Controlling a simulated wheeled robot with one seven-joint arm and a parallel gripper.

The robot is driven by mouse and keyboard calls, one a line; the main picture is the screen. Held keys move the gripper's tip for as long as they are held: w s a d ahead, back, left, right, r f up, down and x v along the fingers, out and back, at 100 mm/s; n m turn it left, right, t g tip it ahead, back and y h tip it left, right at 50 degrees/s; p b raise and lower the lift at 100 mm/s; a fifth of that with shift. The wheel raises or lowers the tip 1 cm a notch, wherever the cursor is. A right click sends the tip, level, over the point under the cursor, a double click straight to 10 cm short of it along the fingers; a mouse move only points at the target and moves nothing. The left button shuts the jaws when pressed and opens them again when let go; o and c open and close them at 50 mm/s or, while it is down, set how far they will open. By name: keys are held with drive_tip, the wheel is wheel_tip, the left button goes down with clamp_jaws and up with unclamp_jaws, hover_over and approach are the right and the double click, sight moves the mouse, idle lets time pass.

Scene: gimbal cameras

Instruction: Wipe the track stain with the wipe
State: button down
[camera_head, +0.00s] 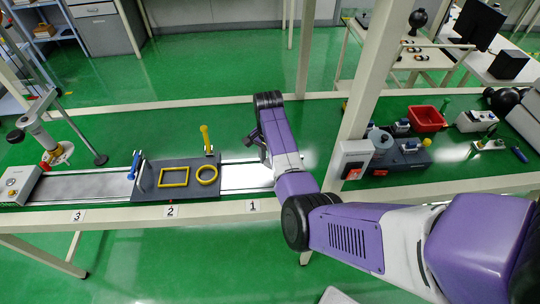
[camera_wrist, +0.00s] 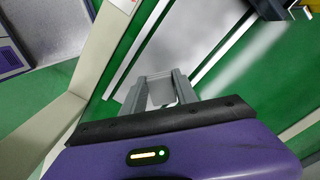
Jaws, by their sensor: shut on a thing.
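The metal track (camera_head: 240,177) runs left to right along the table, with a bright stretch at its right end, partly behind my arm. In the wrist view the grey track surface (camera_wrist: 190,35) lies beyond my fingers. My gripper (camera_wrist: 160,88) is shut on a small whitish thing (camera_wrist: 161,96) between its two grey fingers, likely the wipe. In the head view my gripper is mostly hidden by the arm, close to the track's right end. I cannot tell whether the held thing touches the track. I cannot make out a stain in either view.
A dark board (camera_head: 160,191) with yellow square and round frames crosses the track left of my arm. A table upright (camera_head: 364,95) with a switch box (camera_head: 351,160) stands to the right. A red bin (camera_head: 427,118) and devices sit beyond it. A stand (camera_head: 45,140) is far left.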

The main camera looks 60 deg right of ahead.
drive_tip(key=shift+r, duration=0.95)
